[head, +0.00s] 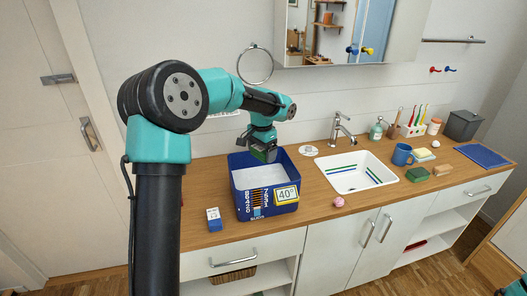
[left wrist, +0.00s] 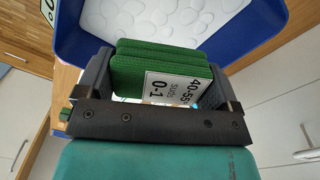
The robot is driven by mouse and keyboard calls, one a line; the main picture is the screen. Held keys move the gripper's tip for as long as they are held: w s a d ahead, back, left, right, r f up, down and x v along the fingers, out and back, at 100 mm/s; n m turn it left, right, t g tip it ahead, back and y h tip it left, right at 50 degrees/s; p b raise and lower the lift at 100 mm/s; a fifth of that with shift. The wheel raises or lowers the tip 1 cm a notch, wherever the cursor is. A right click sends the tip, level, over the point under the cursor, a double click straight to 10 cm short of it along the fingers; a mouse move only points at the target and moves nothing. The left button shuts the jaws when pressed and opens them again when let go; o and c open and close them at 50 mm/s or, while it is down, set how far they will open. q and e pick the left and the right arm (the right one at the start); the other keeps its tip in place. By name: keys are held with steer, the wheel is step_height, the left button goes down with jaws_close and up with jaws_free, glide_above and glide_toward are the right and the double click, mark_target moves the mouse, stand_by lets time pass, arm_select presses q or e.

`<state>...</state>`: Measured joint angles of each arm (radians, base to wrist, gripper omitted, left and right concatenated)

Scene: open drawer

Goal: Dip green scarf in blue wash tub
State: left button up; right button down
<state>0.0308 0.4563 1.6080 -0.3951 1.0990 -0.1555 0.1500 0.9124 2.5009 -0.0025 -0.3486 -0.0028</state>
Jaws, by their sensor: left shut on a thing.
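The green scarf (left wrist: 135,75), a folded ribbed green bundle with a white label, is between the fingers of my left gripper (left wrist: 160,84). In the head view the left gripper (head: 263,146) points down with the scarf (head: 258,155) over the back part of the blue wash tub (head: 243,212). The tub stands on the counter and has a pale inside and a "40°" label on its front. In the left wrist view the tub's blue wall (left wrist: 232,56) lies beyond the scarf. I cannot tell whether the scarf touches what is inside. My right gripper is not in view.
A small blue-and-white box (head: 214,219) stands left of the tub. A pink ball (head: 338,202) lies right of it, before the white sink (head: 345,184). A blue mug (head: 401,155), green block (head: 417,174) and blue mat (head: 483,155) are further right.

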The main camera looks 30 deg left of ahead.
arm_select(q)
steer(key=shift+f, duration=0.1)
step_height(320, 180, down, 18)
steer(key=shift+r, duration=0.1)
stand_by(1.0)
steer(key=shift+a, duration=0.2)
steer(key=shift+a, duration=0.35)
steer(key=shift+d, duration=0.1)
stand_by(0.5)
steer(key=shift+d, duration=0.4)
steer(key=shift+d, duration=0.25)
